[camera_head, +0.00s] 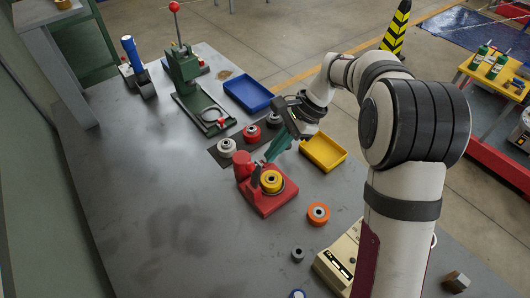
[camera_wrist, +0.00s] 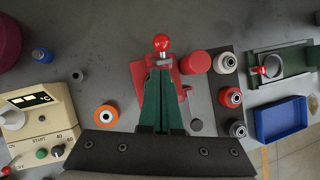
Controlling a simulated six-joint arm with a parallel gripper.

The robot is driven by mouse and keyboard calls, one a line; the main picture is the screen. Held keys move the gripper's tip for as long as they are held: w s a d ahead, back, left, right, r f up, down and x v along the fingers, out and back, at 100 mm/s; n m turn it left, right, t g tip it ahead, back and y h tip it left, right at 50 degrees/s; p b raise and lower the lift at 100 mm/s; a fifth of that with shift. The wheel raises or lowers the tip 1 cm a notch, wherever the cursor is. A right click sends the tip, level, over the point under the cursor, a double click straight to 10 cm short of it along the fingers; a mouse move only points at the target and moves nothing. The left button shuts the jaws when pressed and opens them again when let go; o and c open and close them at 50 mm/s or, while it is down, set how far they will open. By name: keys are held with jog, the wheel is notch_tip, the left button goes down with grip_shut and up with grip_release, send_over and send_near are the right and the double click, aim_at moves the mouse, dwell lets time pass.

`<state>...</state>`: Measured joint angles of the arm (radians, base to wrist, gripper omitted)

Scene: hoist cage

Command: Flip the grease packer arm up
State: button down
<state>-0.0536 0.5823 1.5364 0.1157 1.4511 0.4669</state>
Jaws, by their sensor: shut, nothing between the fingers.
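The red grease packer (camera_head: 270,204) stands on the grey bench, with a yellow ring (camera_head: 271,181) on it and a red upright part (camera_head: 242,166) at its left. In the wrist view a red ball knob (camera_wrist: 161,42) shows just beyond my fingertips, with a short grey piece below it; it looks like the end of the packer arm, but I cannot tell its angle. My gripper (camera_head: 270,158) has green fingers, shut and empty, close over the packer. In the wrist view my fingers (camera_wrist: 162,68) overlap the red base (camera_wrist: 142,78) and hide the yellow ring.
A dark mat with several rollers (camera_head: 227,147), a blue tray (camera_head: 247,93) and a yellow tray (camera_head: 323,153) lie near the packer. A green press (camera_head: 185,72) stands farther back. An orange ring (camera_head: 318,214) and a beige control box (camera_head: 340,262) are nearer. The bench's left side is clear.

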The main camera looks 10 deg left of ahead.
aim_at(252, 166)
jog(key=shift+s+a+f, duration=0.15)
jog(key=shift+s+a, duration=0.1)
jog(key=shift+a, duration=0.25)
jog(key=shift+s+a+f, duration=0.15)
jog(key=shift+s+a, duration=0.1)
jog(key=shift+a, duration=0.2)
jog(key=shift+s+a+r, duration=0.2)
jog(key=shift+s+a, duration=0.55)
jog(key=shift+s, duration=0.05)
